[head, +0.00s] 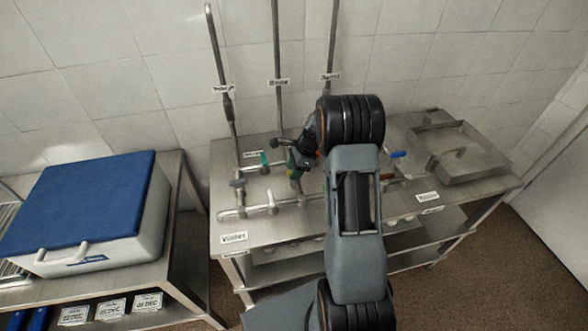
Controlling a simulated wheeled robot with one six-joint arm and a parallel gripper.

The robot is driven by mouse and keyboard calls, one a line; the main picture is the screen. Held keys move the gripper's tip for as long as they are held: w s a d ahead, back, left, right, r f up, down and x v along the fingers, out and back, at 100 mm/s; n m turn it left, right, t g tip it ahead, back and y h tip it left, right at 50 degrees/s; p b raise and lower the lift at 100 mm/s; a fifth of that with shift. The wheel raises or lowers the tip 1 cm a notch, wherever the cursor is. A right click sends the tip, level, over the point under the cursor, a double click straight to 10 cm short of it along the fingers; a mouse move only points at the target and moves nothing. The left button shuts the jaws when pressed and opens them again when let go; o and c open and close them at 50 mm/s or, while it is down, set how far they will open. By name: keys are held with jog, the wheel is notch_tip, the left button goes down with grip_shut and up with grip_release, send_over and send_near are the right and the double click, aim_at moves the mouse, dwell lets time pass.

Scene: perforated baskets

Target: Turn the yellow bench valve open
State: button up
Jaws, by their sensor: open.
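A steel bench (225,180) carries a run of pipes with small coloured valve handles. A small yellow patch (291,174) shows at the pipework just below my gripper (296,163); it looks like the yellow valve, but most of it is hidden by the gripper and arm. My gripper is open and points down at the pipes beside the middle riser. I cannot tell whether its fingers touch the valve or stand around it.
A teal handle (265,158) is left of my gripper; a blue handle (398,154) and a dark red one (387,177) are right of my arm. Vertical pipes (278,50) rise behind.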

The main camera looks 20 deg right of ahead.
jog(key=shift+c, duration=0.2)
grip_shut()
dwell(0.3)
jog(key=n+g, duration=0.2)
jog(key=n, duration=0.2)
jog(key=shift+s+n+b, duration=0.1)
jog(key=shift+n+b, duration=0.3)
jog(key=n+g, duration=0.1)
jog(key=n, duration=0.3)
jog(key=shift+s+n+g+h+b, duration=0.1)
jog(key=shift+n+g+h+b, duration=0.2)
jog(key=shift+g, duration=0.1)
jog(key=n+g+h, duration=0.1)
jog(key=n, duration=0.3)
jog(key=shift+d, duration=0.1)
jog(key=shift+s+d+n+h+b, duration=0.1)
jog(key=shift+n+h+b, duration=0.6)
jog(key=shift+n, duration=1.4)
jog(key=shift+g+h, duration=0.3)
